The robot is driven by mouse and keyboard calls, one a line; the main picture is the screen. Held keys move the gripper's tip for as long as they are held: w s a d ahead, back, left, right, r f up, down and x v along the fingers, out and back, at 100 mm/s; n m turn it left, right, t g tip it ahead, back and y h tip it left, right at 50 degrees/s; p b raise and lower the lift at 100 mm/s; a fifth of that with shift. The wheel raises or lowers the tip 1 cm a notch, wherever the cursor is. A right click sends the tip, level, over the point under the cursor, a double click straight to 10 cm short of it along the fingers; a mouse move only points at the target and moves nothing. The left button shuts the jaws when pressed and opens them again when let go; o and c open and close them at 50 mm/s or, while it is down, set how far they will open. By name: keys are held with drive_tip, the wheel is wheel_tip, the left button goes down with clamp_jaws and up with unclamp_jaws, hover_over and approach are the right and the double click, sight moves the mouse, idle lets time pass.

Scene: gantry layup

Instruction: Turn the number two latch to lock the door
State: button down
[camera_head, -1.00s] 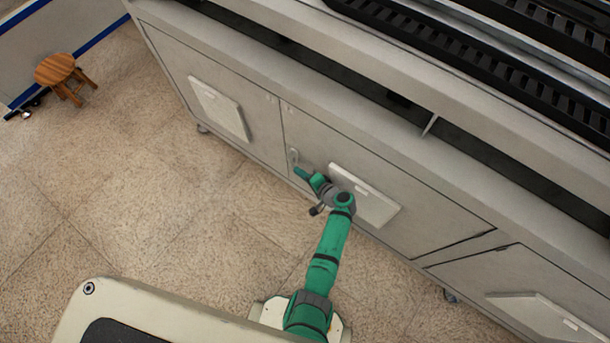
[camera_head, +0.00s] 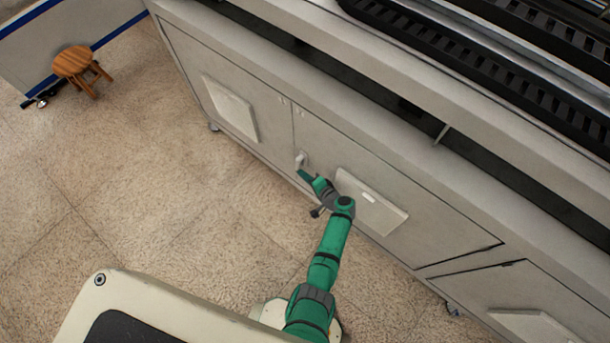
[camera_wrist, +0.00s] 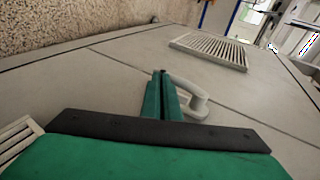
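The latch (camera_head: 301,159) is a small light-grey handle on the cabinet front, near the seam between two doors. In the wrist view the latch (camera_wrist: 196,98) is a curved grey handle just right of my gripper's fingers. My gripper (camera_head: 303,175) is at the latch in the head view. In the wrist view my gripper's (camera_wrist: 165,76) two green fingers are close together, with no object seen between them. I cannot tell whether a finger touches the latch. The door (camera_head: 372,170) looks flush with the cabinet front. No number shows on the latch.
A long grey cabinet (camera_head: 400,110) with vented panels fills the right side. Black slatted tracks (camera_head: 480,65) run along its top. A wooden stool (camera_head: 76,65) stands at the far left. The tiled floor (camera_head: 140,180) between is clear.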

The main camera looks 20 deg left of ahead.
drive_tip(key=s+d, duration=0.7)
drive_tip(key=d, duration=0.5)
drive_tip(key=shift+s, duration=0.15)
drive_tip(key=s+d+f+h, duration=0.25)
drive_tip(key=s+f, duration=0.25)
drive_tip(key=s, duration=0.3)
drive_tip(key=s+d+r+n+t+h, duration=0.1)
drive_tip(key=s+d+r+h, duration=0.15)
drive_tip(key=s, duration=0.45)
drive_tip(key=s+d+r+h, duration=0.2)
drive_tip(key=s+r+h, duration=0.15)
drive_tip(key=s, duration=0.25)
drive_tip(key=s+r+n+t, duration=0.1)
drive_tip(key=s+r+t, duration=0.1)
drive_tip(key=r, duration=0.9)
drive_tip(key=s+a+r+n+t+h, duration=0.1)
drive_tip(key=s+r+n+t, duration=0.1)
drive_tip(key=r, duration=1)
drive_tip(key=s+r+n+t+h, duration=0.1)
drive_tip(key=s+r+t, duration=0.2)
drive_tip(key=r, duration=0.9)
drive_tip(key=shift+s+a+r+t, duration=0.25)
drive_tip(key=shift+s+t, duration=0.05)
drive_tip(key=shift+s, duration=0.6)
